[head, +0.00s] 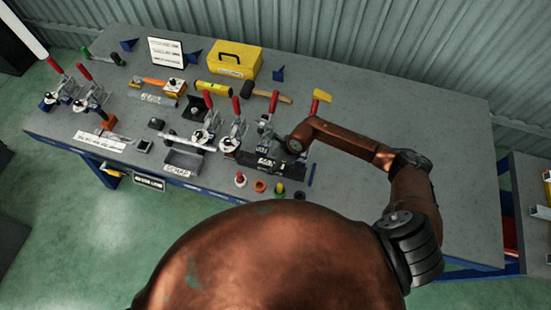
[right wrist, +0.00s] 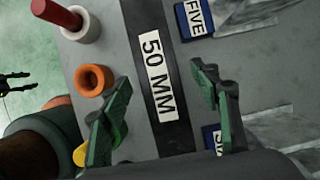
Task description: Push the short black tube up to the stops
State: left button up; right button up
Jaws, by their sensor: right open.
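The short black tube (right wrist: 157,75) carries a white "50 MM" label and runs top to bottom through the right wrist view. My right gripper (head: 270,160) is over it at the clamp fixture on the bench. In the right wrist view its green-black fingers are open, one to each side of the tube; I cannot tell whether they touch it. In the head view, the tube is a small dark shape largely merged with the gripper. I cannot make out the stops. A small dark claw shape (right wrist: 16,82) at the left edge of the right wrist view may be my left gripper.
Toggle clamps with red handles (head: 236,106) stand left of my right gripper. An orange ring (head: 260,186) and other small parts lie at the near edge. A scrap bin (head: 184,161), hammer (head: 266,95) and yellow toolbox (head: 235,59) are around. The bench's right side is clear.

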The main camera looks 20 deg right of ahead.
jog(key=shift+x, duration=0.95)
jog(key=shift+a+f, duration=0.1)
jog(key=shift+f, duration=0.1)
jog(key=shift+w+f, duration=0.1)
jog(key=shift+f, duration=0.05)
jog(key=c, duration=0.7)
grip_shut()
pick_arm(q)
jog(key=shift+w+r, duration=0.2)
jog(key=shift+w, duration=0.45)
jog(key=shift+f, duration=0.15)
jog(key=shift+w+r, duration=0.1)
jog(key=shift+r, duration=0.1)
pick_arm(e)
jog(key=shift+s+d, duration=0.6)
jog(key=shift+d, duration=0.3)
pick_arm(q)
jog(key=shift+f, duration=0.1)
pick_arm(e)
jog(key=shift+d, duration=0.1)
